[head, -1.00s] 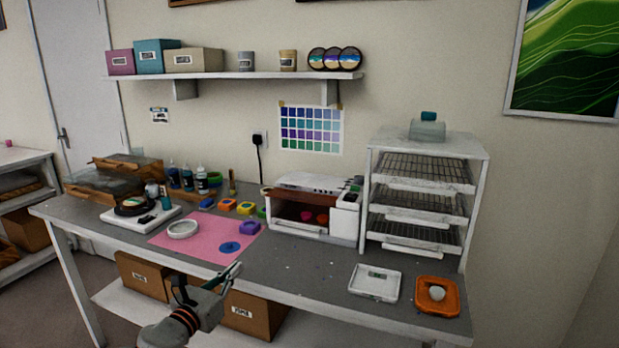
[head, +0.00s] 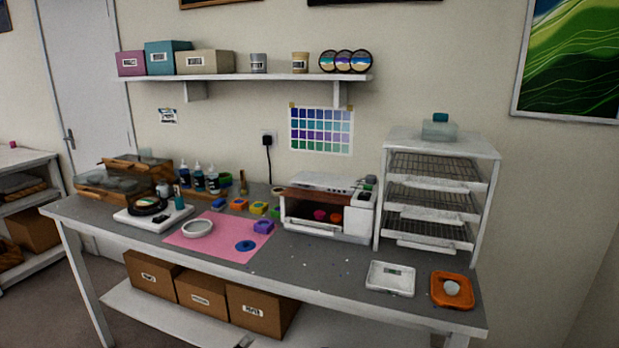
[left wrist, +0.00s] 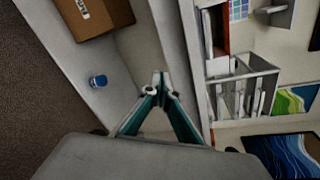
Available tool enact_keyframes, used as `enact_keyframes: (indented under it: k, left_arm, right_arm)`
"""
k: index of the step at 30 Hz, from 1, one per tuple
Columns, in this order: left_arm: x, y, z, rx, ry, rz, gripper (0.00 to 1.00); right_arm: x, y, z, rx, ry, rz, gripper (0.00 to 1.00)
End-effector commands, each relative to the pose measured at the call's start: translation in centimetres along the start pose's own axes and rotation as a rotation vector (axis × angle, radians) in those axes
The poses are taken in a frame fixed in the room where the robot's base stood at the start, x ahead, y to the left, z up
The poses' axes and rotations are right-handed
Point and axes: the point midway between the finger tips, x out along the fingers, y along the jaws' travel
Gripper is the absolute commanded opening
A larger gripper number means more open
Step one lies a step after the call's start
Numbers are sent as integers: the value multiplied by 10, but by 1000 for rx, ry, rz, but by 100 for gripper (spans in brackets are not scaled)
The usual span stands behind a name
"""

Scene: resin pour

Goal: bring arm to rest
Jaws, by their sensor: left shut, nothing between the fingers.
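My left gripper (left wrist: 160,82) shows in the left wrist view with its two teal-sided fingers meeting at the tips, shut and empty. In the head view only a small dark bit of it (head: 243,341) shows at the bottom edge, below and in front of the workbench (head: 330,268). The rest of my left arm is hidden below the head view. My right gripper is in neither view.
Cardboard boxes (head: 258,314) stand on the lower shelf. A blue-topped jar (left wrist: 98,81) shows in the left wrist view.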

Motion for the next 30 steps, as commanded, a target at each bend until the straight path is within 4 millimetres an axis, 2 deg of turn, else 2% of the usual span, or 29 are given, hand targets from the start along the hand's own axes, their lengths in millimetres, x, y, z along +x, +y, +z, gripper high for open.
enact_keyframes:
  k: [1, 6, 12, 16, 18, 22, 24, 30]
  left_arm:
    - [-15, 15, -22, -162, 14, 31, 0]
    - [-65, 57, -71, -705, 5, 136, 0]
    - [-136, 107, -115, -1314, -95, 266, 0]
    - [-181, 134, -135, -1638, -196, 328, 0]
    - [-201, 144, -141, -1766, -247, 348, 0]
    - [-225, 157, -147, -1913, -315, 367, 0]
    - [-231, 159, -149, -1948, -332, 371, 0]
    - [-231, 160, -149, -1954, -334, 371, 0]
  right_arm:
    - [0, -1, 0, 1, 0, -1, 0]
    - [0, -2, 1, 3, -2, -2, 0]
    - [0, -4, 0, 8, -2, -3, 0]
    - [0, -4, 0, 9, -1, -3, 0]
    - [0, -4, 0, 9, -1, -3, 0]
    - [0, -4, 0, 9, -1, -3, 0]
    - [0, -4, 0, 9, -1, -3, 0]
    - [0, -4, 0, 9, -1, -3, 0]
